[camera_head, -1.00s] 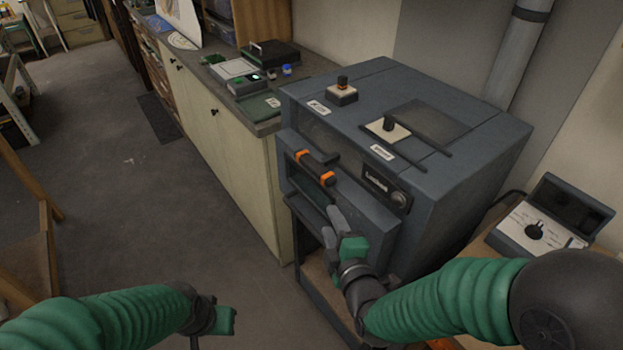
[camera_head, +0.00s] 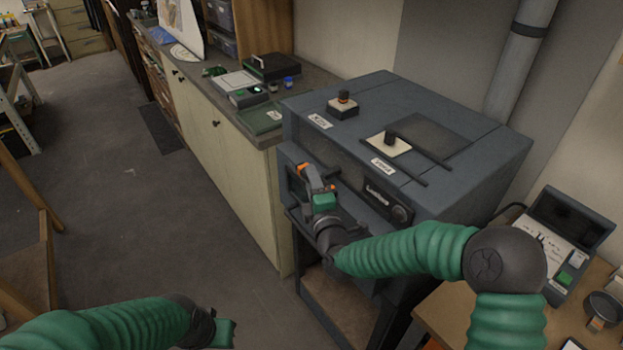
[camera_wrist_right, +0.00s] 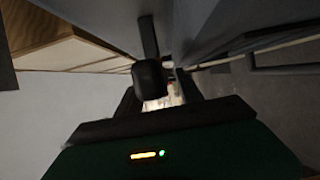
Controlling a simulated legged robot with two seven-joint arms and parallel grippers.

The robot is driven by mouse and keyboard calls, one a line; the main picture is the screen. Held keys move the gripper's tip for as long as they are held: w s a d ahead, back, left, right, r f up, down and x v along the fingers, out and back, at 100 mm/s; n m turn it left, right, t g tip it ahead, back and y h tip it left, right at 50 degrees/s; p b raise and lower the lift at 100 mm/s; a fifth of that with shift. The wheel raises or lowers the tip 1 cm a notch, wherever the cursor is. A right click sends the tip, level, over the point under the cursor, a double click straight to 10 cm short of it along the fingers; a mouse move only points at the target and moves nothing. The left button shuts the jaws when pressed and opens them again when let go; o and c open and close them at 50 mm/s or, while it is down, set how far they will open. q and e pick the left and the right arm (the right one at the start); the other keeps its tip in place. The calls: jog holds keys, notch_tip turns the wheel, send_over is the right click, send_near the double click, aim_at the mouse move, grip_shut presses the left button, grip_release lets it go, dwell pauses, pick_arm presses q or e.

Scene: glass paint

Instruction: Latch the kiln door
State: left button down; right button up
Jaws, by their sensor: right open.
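The dark grey kiln (camera_head: 460,130) stands on a stand at the right. Its front door (camera_head: 378,225) looks closed or nearly closed; I cannot tell whether it is latched. A dark handle with orange bands (camera_head: 302,168) is on the front, partly hidden by my right gripper (camera_head: 317,184). That gripper is open, with its fingers at the handle. In the right wrist view, a dark rounded bar (camera_wrist_right: 150,78) lies in front of or between the fingers (camera_wrist_right: 160,98); contact is unclear. My left gripper (camera_head: 225,333) is low, away from the kiln, its jaws unclear.
A cream cabinet (camera_head: 235,165) with boxes and small jars on top adjoins the kiln's left side. A controller box (camera_head: 570,225) sits on a wooden table at the right. Two knobs stand on the kiln top.

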jog(key=shift+w+d, duration=0.2)
jog(key=shift+w, duration=0.05)
jog(key=shift+d, duration=0.3)
jog(key=shift+c, duration=0.4)
jog(key=shift+a, duration=0.3)
grip_shut()
jog(key=shift+f, duration=0.1)
jog(key=shift+s+f, duration=0.1)
jog(key=shift+f, duration=0.05)
